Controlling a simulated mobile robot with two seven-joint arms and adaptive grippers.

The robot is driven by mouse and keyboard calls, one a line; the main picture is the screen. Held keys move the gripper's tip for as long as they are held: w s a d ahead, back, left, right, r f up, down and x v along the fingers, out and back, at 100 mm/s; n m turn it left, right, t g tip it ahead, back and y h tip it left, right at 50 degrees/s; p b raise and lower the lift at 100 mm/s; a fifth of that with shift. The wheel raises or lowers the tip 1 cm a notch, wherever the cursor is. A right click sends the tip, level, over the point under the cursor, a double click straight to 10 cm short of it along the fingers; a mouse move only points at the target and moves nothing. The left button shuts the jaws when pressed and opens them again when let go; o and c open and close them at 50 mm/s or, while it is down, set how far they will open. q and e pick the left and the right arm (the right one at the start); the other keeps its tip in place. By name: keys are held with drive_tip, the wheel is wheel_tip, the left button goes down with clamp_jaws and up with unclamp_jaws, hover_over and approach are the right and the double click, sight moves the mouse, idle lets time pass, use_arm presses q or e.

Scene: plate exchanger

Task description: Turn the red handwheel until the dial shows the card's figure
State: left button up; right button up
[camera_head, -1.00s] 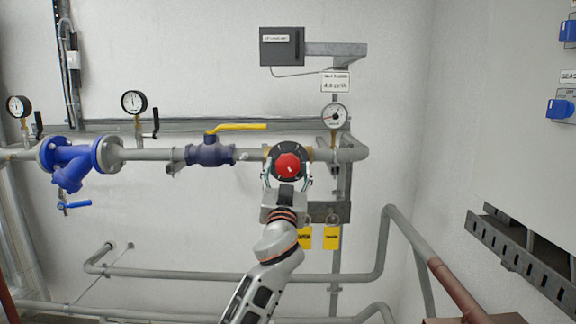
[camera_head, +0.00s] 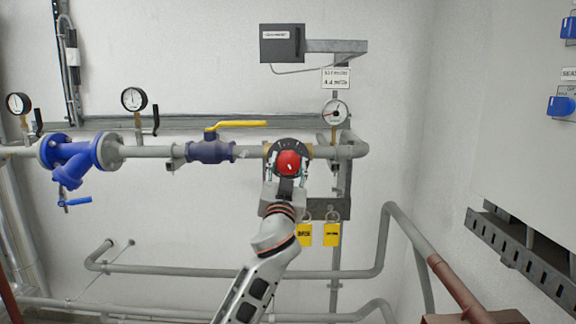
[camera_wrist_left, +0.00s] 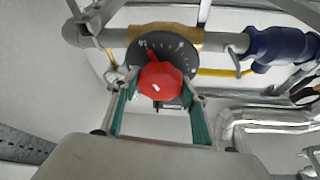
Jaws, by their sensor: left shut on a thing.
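The red handwheel (camera_head: 289,163) sits in front of a dark round scale plate on the grey pipe; a white mark shows on its face. It also shows in the left wrist view (camera_wrist_left: 160,82), with a red pointer over the scale. My left gripper (camera_head: 288,176) is shut on the handwheel, one finger on each side; its fingers (camera_wrist_left: 158,105) also show in the left wrist view. The white dial (camera_head: 335,114) stands right of the handwheel, its needle pointing left; its figures are too small to read. The card (camera_head: 336,78) hangs above it and seems to read 4.4, blurred.
A valve with a yellow lever (camera_head: 236,126) is on the pipe left of the handwheel. Yellow tags (camera_head: 304,234) hang just below right of my gripper. A grey box (camera_head: 282,44) is on the wall above. Lower pipes (camera_head: 240,274) run behind my arm.

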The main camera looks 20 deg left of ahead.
use_arm(q)
drive_tip(key=m+h, duration=0.1)
drive_tip(key=m, duration=0.2)
drive_tip(key=m+h, duration=0.2)
drive_tip(key=m, duration=0.2)
drive_tip(key=shift+a, duration=0.1)
drive_tip(key=m+g+h, duration=0.1)
drive_tip(key=m, duration=0.2)
drive_tip(key=m+g+h, duration=0.1)
drive_tip(key=m, duration=0.2)
drive_tip(key=shift+r+m+h, duration=0.1)
drive_tip(key=shift+m+h, duration=0.2)
drive_tip(key=shift+m, duration=0.1)
drive_tip(key=m+g, duration=0.1)
drive_tip(key=m, duration=0.2)
drive_tip(key=shift+m+g+h, duration=0.3)
drive_tip(key=m+g, duration=0.1)
drive_tip(key=m, duration=0.2)
drive_tip(key=shift+m+g, duration=0.4)
drive_tip(key=shift+m, duration=0.8)
